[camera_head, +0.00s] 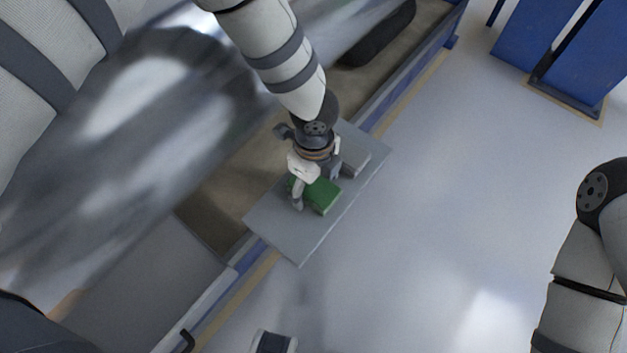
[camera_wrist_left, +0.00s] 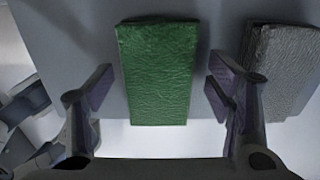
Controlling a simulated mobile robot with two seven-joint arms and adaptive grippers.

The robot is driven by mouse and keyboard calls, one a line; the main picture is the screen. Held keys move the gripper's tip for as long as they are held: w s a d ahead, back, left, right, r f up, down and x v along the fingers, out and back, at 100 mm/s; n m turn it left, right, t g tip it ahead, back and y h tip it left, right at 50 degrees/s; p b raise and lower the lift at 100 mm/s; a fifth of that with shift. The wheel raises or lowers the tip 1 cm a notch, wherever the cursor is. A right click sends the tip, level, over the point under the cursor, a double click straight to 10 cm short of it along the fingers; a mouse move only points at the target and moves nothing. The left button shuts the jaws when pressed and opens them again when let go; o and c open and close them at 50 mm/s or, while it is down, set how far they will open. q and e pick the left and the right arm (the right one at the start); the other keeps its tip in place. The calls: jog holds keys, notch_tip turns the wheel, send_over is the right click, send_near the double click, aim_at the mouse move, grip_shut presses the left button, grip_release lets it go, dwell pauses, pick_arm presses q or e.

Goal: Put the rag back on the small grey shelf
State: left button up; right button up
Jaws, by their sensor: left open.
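A green folded rag (camera_head: 322,197) lies flat on the small grey shelf (camera_head: 290,235). My left gripper (camera_head: 316,188) is directly above it, pointing down, and partly covers it in the head view. In the left wrist view the green rag (camera_wrist_left: 158,75) lies between the two spread fingers of the left gripper (camera_wrist_left: 160,85), with a gap on each side. The left gripper is open and holds nothing. My right arm shows at the right edge of the head view; its gripper cannot be made out.
A grey folded cloth (camera_head: 355,162) lies on the shelf beside the green rag, close to one left finger; it also shows in the left wrist view (camera_wrist_left: 285,65). Large shiny rollers (camera_head: 150,95) lie left of the shelf. Blue panels (camera_head: 550,45) stand at the upper right. The floor between is clear.

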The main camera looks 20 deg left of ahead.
pick_arm(q)
notch_tip(320, 180, up, 12)
jog(key=p, duration=0.2)
pick_arm(e)
jog(key=shift+w+r+t, duration=0.3)
jog(key=shift+w+r, duration=0.5)
jog(key=shift+r, duration=0.25)
pick_arm(q)
jog(key=shift+r, duration=0.1)
